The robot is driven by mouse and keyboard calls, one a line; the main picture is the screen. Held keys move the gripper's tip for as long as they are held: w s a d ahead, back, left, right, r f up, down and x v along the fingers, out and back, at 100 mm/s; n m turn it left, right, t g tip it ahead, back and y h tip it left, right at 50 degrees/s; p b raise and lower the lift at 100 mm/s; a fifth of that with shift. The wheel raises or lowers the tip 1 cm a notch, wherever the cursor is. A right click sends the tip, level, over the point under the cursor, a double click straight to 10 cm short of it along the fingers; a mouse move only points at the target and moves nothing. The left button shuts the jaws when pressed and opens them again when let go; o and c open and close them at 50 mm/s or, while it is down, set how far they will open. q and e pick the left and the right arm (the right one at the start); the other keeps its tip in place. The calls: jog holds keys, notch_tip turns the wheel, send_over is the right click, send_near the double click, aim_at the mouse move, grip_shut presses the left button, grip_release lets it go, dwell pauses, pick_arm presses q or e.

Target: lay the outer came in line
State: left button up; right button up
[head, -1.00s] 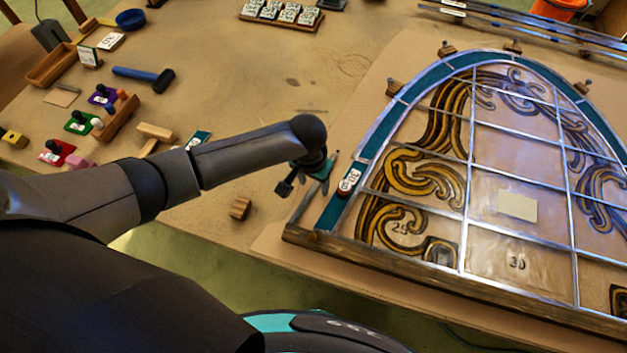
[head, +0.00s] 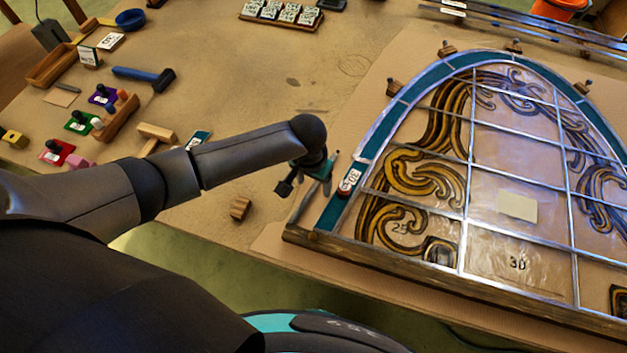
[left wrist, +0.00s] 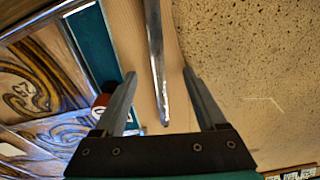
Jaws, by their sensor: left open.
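The outer came, a thin grey metal strip (head: 304,203), lies on the board just left of the panel's teal border (head: 335,206). It also shows in the left wrist view (left wrist: 156,60), running lengthwise between the fingers with its near end free. My left gripper (head: 305,178) is above the came by the panel's lower left corner. In the left wrist view its two fingers (left wrist: 160,73) are apart, one on each side of the came, with gaps visible. I cannot tell its exact height over the strip. The leaded panel (head: 462,175) has painted scroll glass. My right gripper is not in view.
A wooden batten (head: 450,283) edges the panel's bottom. Wooden blocks (head: 393,89) stand along the arch. A loose wooden block (head: 240,208) sits left of the gripper. A red-and-white labelled piece (head: 349,182) rests on the teal border.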

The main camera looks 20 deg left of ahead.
pick_arm(q)
jog(key=o, duration=0.4)
jog(key=r, duration=0.5)
jog(key=s+r+p, duration=0.1)
jog(key=r, duration=0.4)
jog(key=r+p, duration=0.1)
jog(key=r, duration=0.4)
jog(key=shift+s+a, duration=0.2)
jog(key=shift+s, duration=0.15)
jog(key=shift+s, duration=0.1)
